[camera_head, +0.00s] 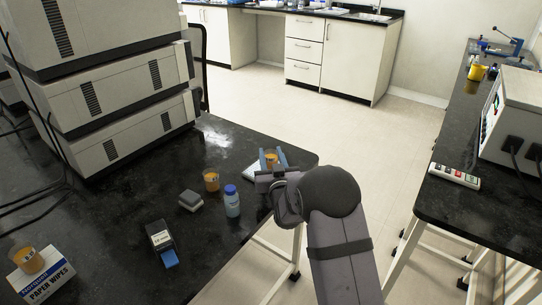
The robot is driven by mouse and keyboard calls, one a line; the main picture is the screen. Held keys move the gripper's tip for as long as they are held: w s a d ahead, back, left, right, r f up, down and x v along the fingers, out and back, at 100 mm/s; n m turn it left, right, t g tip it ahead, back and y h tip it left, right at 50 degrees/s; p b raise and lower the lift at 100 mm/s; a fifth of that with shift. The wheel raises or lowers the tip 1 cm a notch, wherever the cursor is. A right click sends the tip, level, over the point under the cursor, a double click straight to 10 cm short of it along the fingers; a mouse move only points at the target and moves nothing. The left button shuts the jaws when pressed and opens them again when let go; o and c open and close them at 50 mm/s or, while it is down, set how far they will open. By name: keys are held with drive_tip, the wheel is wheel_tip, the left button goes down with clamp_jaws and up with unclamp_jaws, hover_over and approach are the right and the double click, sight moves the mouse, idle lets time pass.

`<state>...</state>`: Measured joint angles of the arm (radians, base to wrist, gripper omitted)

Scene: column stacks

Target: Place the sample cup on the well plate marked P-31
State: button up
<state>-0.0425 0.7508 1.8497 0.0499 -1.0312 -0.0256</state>
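My gripper (271,158) is at the right end of the black bench, its two blue fingers on either side of an orange cup (271,157). At this size I cannot tell whether the fingers touch the cup. A white, flat plate-like piece (251,173) lies just left of and below the fingers, partly hidden by my gripper. No P-31 mark is readable. A second orange cup (211,181) stands on the bench left of the gripper. A third orange cup (28,261) sits on the paper wipes box (47,284) at the lower left.
A blue-capped bottle (232,203) stands close to my gripper's left. A small grey block (190,200) and a dark labelled box with a blue end (161,240) lie farther left. Stacked instruments (110,90) fill the back left. A separate bench (450,200) stands at right.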

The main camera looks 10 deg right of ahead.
drive_tip(key=o, duration=0.4)
drive_tip(key=shift+c, duration=0.2)
drive_tip(key=shift+r, duration=0.25)
drive_tip(key=s, duration=1.2)
drive_tip(key=shift+b, duration=0.3)
